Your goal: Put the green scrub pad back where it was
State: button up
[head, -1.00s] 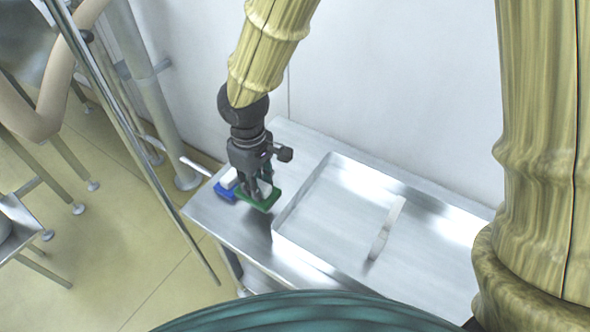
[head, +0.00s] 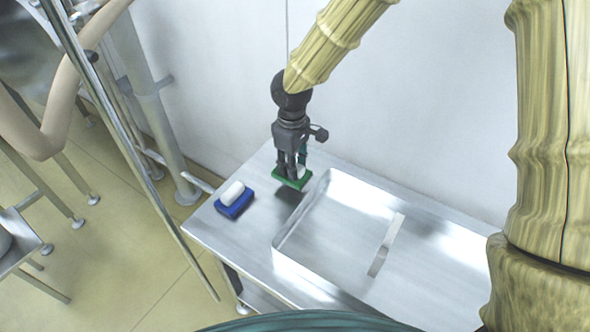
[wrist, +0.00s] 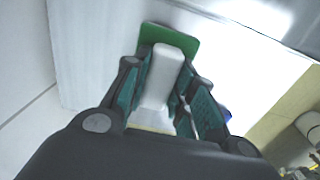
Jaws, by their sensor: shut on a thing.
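The green scrub pad (head: 287,181) has a white grip on top. My gripper (head: 291,168) is shut on that white grip and holds the pad level. A dark shadow lies on the table just below the pad, and the pad appears to be a little above the metal top, left of the tray's back corner. In the wrist view the green pad (wrist: 180,37) shows beyond the fingers, with the white grip (wrist: 163,75) between them. A blue scrub pad (head: 235,204) with a white grip lies on the table to the left of my gripper.
A shallow metal tray (head: 308,262) with a strap-like metal handle (head: 386,246) takes up the right of the steel table (head: 215,236). A white wall stands behind. Bare table lies between the blue pad and the tray.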

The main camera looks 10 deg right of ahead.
jog(key=shift+w+d, duration=0.2)
jog(key=shift+w, duration=0.05)
jog(key=f, duration=0.2)
jog(key=shift+w+d+f, duration=0.15)
jog(key=shift+d+f, duration=0.15)
jog(key=shift+f, duration=0.5)
jog(key=shift+f, duration=0.15)
jog(key=o, duration=1)
notch_tip(320, 180, up, 12)
jog(key=shift+r+p, duration=0.15)
jog(key=shift+p, duration=0.15)
